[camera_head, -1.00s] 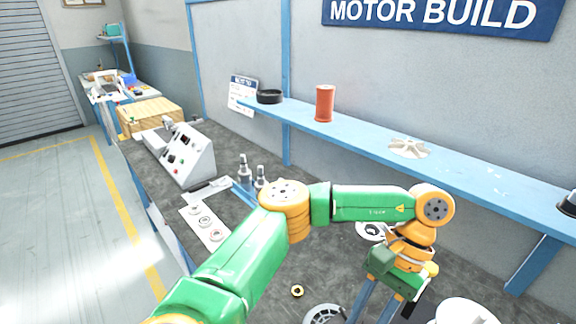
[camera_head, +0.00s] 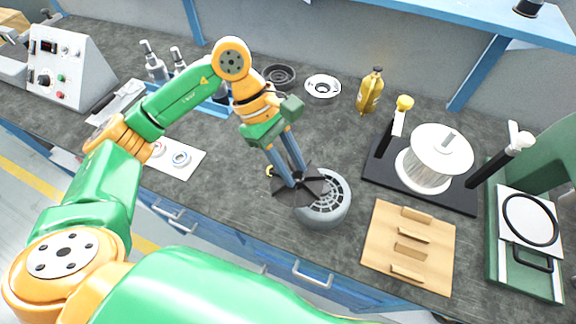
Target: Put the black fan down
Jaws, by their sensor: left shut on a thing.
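The black fan (camera_head: 300,190) is a dark bladed wheel in the middle of the head view. My left gripper (camera_head: 295,176) is shut on it from above, with its fingers slanting down to the hub. The fan overlaps the left part of a round grey slotted housing (camera_head: 330,208) on the bench. I cannot tell whether the fan touches the housing or the bench. My right gripper does not show.
A wooden slotted block (camera_head: 408,277) and a black stand with a white spool (camera_head: 438,163) sit to the right. A green machine (camera_head: 520,277) is at the far right. A yellow bottle (camera_head: 370,92) stands behind. Bare bench (camera_head: 228,205) lies left of the fan.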

